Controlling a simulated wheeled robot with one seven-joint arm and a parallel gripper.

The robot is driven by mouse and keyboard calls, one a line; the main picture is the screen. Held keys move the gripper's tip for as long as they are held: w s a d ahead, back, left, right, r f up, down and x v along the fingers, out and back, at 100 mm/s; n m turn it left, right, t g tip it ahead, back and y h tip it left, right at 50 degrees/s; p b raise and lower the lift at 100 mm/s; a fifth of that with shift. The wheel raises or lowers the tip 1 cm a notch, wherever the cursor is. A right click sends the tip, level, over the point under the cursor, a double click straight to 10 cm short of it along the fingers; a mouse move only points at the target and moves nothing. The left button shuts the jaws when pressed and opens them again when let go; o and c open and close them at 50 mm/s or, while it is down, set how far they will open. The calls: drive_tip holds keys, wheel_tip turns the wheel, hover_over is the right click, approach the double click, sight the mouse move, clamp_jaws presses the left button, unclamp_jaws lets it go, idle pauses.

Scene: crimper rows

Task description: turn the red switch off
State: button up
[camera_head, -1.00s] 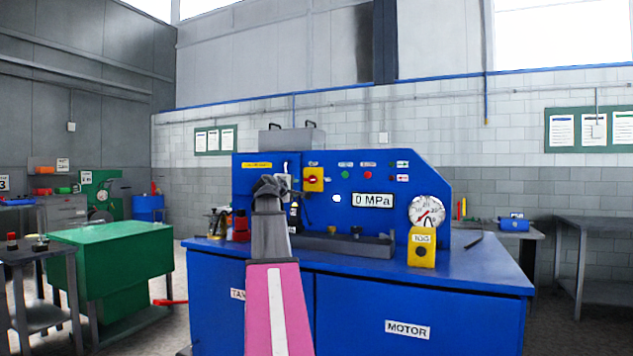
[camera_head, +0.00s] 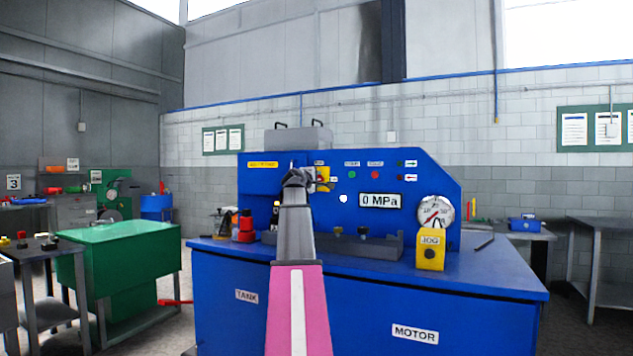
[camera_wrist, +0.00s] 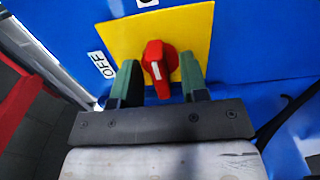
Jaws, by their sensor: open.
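The red switch (camera_wrist: 155,66) is a knob with a white mark on a yellow plate (camera_wrist: 200,35) on the blue panel. An OFF label (camera_wrist: 102,65) sits to the left of the plate in the wrist view. My gripper (camera_wrist: 157,80) is open, with its two green-black fingers on either side of the red knob. Whether the fingers touch the knob cannot be told. In the head view, my arm covers most of the switch, and part of the yellow plate (camera_head: 323,178) shows beside my gripper (camera_head: 297,178).
The blue bench (camera_head: 400,290) carries a grey rail (camera_head: 385,245), a yellow JOG box (camera_head: 431,250) and a red bottle (camera_head: 246,228). A pressure gauge (camera_head: 436,212) and a 0 MPa display (camera_head: 381,200) are on the panel. A green cabinet (camera_head: 125,260) stands at left.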

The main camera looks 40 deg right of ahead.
drive_tip(key=shift+w+d, duration=0.15)
drive_tip(key=shift+d, duration=0.2)
clamp_jaws()
